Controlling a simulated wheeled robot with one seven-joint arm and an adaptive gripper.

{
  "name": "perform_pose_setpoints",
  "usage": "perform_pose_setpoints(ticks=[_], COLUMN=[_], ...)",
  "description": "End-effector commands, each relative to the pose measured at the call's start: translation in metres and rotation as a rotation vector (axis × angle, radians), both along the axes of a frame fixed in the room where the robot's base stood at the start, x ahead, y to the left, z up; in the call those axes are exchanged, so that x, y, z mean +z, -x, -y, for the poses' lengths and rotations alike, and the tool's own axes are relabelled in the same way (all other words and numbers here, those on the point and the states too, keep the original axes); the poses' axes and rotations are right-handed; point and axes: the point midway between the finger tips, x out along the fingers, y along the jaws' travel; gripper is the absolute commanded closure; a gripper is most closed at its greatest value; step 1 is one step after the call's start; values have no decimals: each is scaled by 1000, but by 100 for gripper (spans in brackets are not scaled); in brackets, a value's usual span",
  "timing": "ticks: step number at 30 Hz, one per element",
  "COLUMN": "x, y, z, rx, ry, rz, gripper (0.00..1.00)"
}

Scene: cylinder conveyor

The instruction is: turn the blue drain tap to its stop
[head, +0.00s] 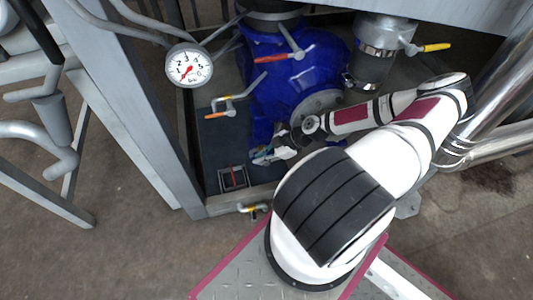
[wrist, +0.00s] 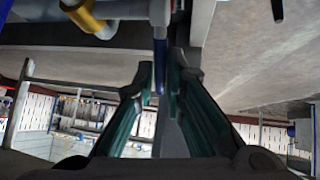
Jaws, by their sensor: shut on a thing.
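The blue drain tap's lever (wrist: 160,72) shows in the wrist view as a narrow blue strip at top centre, between my fingertips. My gripper (wrist: 161,85) is shut on it, with a teal-lined finger on each side. A brass-coloured fitting (wrist: 90,20) and grey pipe lie just left of the lever. In the head view my gripper (head: 265,156) is at the lower left of a large blue housing (head: 275,95). There the lever is too small and covered to make out clearly, and its turn angle cannot be told.
A pressure gauge (head: 188,66) hangs at the frame's left post. A red-handled valve (head: 285,57), an orange-handled valve (head: 216,114) and a yellow-handled valve (head: 434,47) stand around the housing. A grey steel frame (head: 130,110) borders the left. Open floor (head: 130,255) lies at lower left.

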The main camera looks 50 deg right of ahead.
Motion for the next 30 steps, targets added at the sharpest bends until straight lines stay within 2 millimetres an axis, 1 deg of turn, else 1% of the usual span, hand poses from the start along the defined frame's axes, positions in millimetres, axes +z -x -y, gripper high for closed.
perform_pose_setpoints(ticks=[10,11,12,13,23,26,30], x=[-1,-1,-1,-1,0,5,20], y=[0,0,0,0,1,5,16], z=[0,0,0,0,0,4,16], rx=[-1,-1,-1,-1,-1,-2,-4], ry=[0,0,0,0,0,0,2], rz=[1,1,1,1,1,1,2], gripper=[100,84,75,69,69,69,69])
